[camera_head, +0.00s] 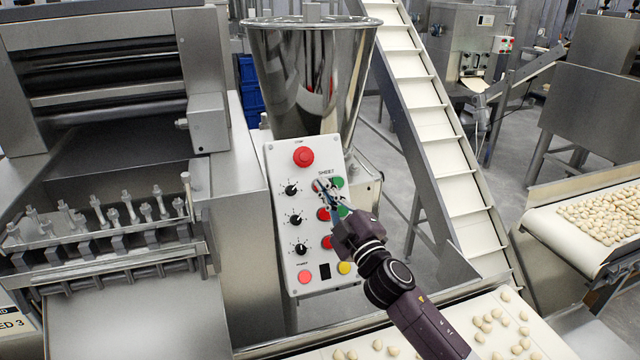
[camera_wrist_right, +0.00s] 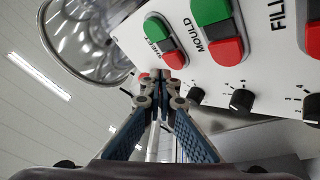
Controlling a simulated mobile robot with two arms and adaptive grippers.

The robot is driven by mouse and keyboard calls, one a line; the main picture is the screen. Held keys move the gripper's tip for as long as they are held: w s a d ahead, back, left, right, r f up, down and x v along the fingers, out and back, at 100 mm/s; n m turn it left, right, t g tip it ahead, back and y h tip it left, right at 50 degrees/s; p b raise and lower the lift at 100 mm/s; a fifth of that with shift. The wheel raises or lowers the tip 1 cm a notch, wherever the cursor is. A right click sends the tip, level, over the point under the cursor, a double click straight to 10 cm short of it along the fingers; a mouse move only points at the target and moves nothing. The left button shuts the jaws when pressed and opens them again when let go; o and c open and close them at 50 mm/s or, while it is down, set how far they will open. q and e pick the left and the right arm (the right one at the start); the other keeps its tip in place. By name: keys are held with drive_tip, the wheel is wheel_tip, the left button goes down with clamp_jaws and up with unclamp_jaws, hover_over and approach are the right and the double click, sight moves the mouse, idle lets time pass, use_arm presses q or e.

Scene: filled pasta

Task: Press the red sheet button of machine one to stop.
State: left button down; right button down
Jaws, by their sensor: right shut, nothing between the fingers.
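The white control panel (camera_head: 283,165) stands tilted in the middle of the head view. Its red sheet button (camera_head: 317,185) sits beside a green one (camera_head: 338,182) under the SHEET label. In the right wrist view the red sheet button (camera_wrist_right: 174,59) lies just beyond my fingertips, with the green sheet button (camera_wrist_right: 156,28) above it. My right gripper (camera_head: 323,188) is shut and empty, its tips over or right at the red sheet button. It also shows in the wrist view (camera_wrist_right: 160,77). I cannot tell whether the tips touch the button. My left gripper is not in view.
A large red stop button (camera_head: 303,156) is at the panel's top. Black knobs (camera_head: 292,190) and more red and green buttons are close by. A steel hopper (camera_head: 310,85) stands behind, an inclined conveyor (camera_head: 430,120) to the right, and a belt with pasta (camera_head: 500,325) in front.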

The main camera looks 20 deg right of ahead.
drive_tip(key=s+r+p, duration=0.1)
drive_tip(key=s+p, duration=0.1)
drive_tip(key=s+r+p, duration=0.1)
drive_tip(key=s, duration=0.1)
drive_tip(key=shift+s+r, duration=0.1)
drive_tip(key=shift+r, duration=0.2)
drive_tip(key=shift+d+f, duration=0.1)
idle(0.6)
